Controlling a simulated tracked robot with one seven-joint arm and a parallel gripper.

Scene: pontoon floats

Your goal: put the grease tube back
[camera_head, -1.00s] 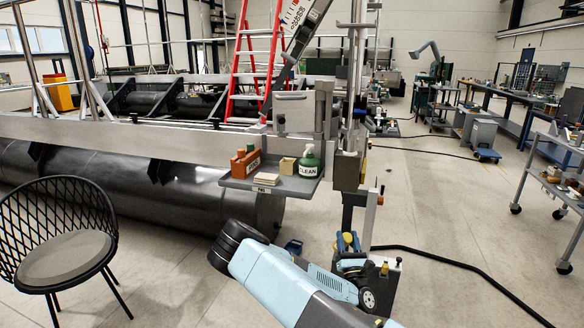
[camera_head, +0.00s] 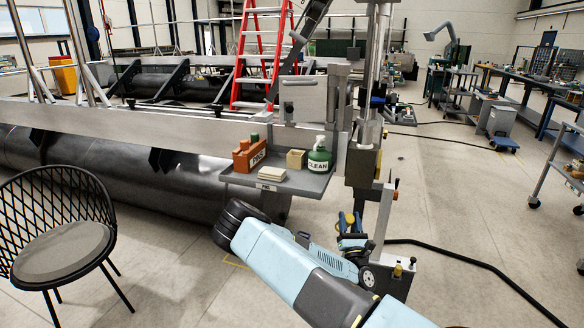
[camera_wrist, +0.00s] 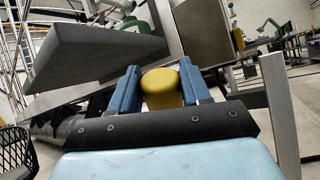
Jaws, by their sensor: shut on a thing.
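The grease tube (camera_wrist: 161,88), showing as a yellow round end, is between the two blue fingers of my gripper (camera_wrist: 166,90) in the wrist view. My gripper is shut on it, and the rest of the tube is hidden. In the head view my gripper (camera_head: 347,222) is low, in front of and below the right end of a small grey tray (camera_head: 280,182). The tray is mounted beside the long beam. It holds an orange bin (camera_head: 249,153) marked PINS, a small tan box (camera_head: 296,159), a pale stack (camera_head: 271,174) and a green bottle (camera_head: 319,158) marked CLEAN.
The tray also shows close ahead at upper left in the wrist view (camera_wrist: 95,48). A grey post (camera_head: 362,165) stands right of the tray. A black chair (camera_head: 65,235) is at left.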

